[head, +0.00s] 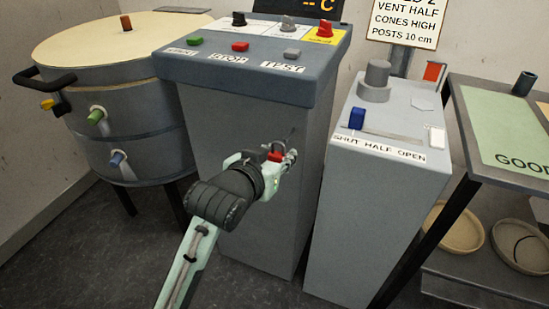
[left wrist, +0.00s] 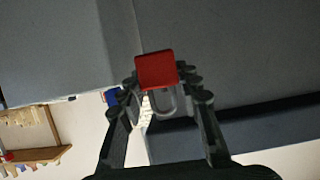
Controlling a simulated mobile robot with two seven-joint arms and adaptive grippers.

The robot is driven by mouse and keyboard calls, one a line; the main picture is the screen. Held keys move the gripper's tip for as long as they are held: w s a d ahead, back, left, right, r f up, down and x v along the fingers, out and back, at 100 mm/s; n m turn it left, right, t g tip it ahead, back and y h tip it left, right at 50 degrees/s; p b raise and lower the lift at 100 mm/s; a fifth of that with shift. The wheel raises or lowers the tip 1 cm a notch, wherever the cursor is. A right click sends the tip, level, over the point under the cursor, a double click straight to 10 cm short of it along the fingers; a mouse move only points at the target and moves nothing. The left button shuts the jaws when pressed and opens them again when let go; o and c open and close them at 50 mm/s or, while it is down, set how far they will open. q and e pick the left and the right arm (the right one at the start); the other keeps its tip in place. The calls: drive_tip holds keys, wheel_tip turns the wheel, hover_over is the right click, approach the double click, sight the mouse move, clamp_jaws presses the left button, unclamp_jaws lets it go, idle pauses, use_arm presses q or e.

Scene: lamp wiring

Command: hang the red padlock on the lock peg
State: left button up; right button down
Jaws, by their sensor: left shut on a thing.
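My left gripper (head: 283,157) is in front of the grey control console's front face, below its button panel. It is shut on the red padlock (head: 275,156). In the left wrist view the padlock (left wrist: 156,70) shows as a red block between the fingertips (left wrist: 160,88), with its grey shackle (left wrist: 161,104) toward the palm. A thin dark bit shows just above the gripper in the head view; I cannot tell whether it is the lock peg or a finger. I cannot make out the lock peg for certain in either view. My right gripper is not in view.
The console (head: 240,75) carries several buttons and knobs. A grey vent box (head: 370,190) with a blue slider (head: 357,118) stands close on the right. A round kiln-like drum (head: 125,90) stands on the left. A dark-framed table (head: 500,120) is at far right.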

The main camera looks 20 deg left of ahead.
sight(287, 138)
use_arm(q)
drive_tip(key=shift+w+d+f, duration=0.1)
drive_tip(key=shift+w, duration=1.2)
drive_tip(key=shift+w+f, duration=0.1)
drive_tip(key=shift+w, duration=1.15)
drive_tip(key=shift+w+f, duration=0.55)
drive_tip(key=shift+f, duration=0.25)
drive_tip(key=o, duration=1.3)
drive_tip(key=shift+c, duration=0.2)
drive_tip(key=v, duration=0.7)
drive_tip(key=shift+s, duration=0.3)
